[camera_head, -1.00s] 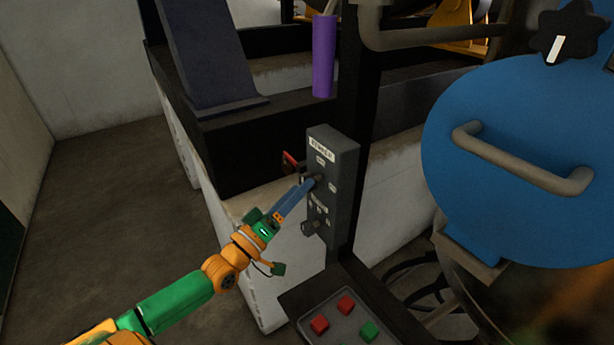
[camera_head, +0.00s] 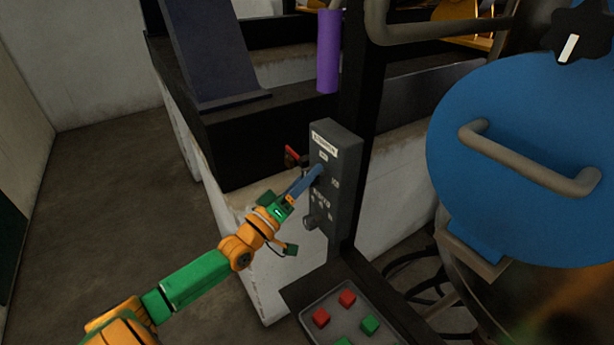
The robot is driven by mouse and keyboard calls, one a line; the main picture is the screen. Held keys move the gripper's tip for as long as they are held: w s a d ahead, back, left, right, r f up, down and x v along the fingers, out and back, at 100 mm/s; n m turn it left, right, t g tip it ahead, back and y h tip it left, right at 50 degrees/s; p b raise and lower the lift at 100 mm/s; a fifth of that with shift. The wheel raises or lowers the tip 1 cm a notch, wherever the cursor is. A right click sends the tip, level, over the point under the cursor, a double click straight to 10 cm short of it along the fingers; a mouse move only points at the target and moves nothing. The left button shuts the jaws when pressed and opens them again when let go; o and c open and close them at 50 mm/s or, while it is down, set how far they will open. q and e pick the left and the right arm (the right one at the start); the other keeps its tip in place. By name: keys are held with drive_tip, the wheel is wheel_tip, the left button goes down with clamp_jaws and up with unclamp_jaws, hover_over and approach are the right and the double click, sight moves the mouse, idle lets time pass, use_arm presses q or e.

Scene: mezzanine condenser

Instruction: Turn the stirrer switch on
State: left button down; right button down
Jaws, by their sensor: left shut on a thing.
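The stirrer switch box (camera_head: 345,179) is a dark grey upright panel on a black post, with a white label at its top. Its upper knob is mostly hidden behind my left gripper's fingertips. A lower knob (camera_head: 310,222) shows on the same panel below. My left gripper (camera_head: 314,174) reaches in from the lower left, its blue-grey fingers shut on the upper knob at the panel's face. The small lettering around the knob is too blurred to read surely. My right gripper is not in view.
A red-handled part (camera_head: 292,153) sits just left of the panel. A large blue round lid (camera_head: 520,160) with a grey handle fills the right. A purple cylinder (camera_head: 328,50) hangs above.

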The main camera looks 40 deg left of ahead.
use_arm(q)
drive_tip(key=shift+f+m+h+b, duration=0.15)
drive_tip(key=shift+m+h+b, duration=0.25)
drive_tip(key=shift+m+b, duration=0.6)
drive_tip(key=m+h+b, duration=0.1)
drive_tip(key=m+b, duration=0.1)
drive_tip(key=m, duration=0.1)
drive_tip(key=m+h+b, duration=0.2)
drive_tip(key=m, duration=0.1)
drive_tip(key=shift+t, duration=0.3)
drive_tip(key=m+g+h+b, duration=0.1)
drive_tip(key=m+h+b, duration=0.2)
drive_tip(key=m, duration=0.2)
drive_tip(key=shift+m, duration=0.3)
drive_tip(key=m+g+h+b, duration=0.1)
drive_tip(key=m, duration=0.2)
drive_tip(key=m+h+b, duration=0.1)
drive_tip(key=m+b, duration=0.1)
drive_tip(key=m, duration=0.1)
drive_tip(key=shift+d+g+h, duration=0.1)
drive_tip(key=shift+g+h, duration=0.3)
drive_tip(key=shift+r+m+g+h+b, duration=0.1)
drive_tip(key=shift+m+g+h+b, duration=0.35)
drive_tip(key=shift+m, duration=0.9)
drive_tip(key=shift+r+m+g+h+b, duration=0.15)
drive_tip(key=shift+m+g, duration=0.4)
drive_tip(key=shift+m, duration=1.1)
drive_tip(key=shift+c, duration=1.1)
unclamp_jaws()
drive_tip(key=shift+d, duration=0.1)
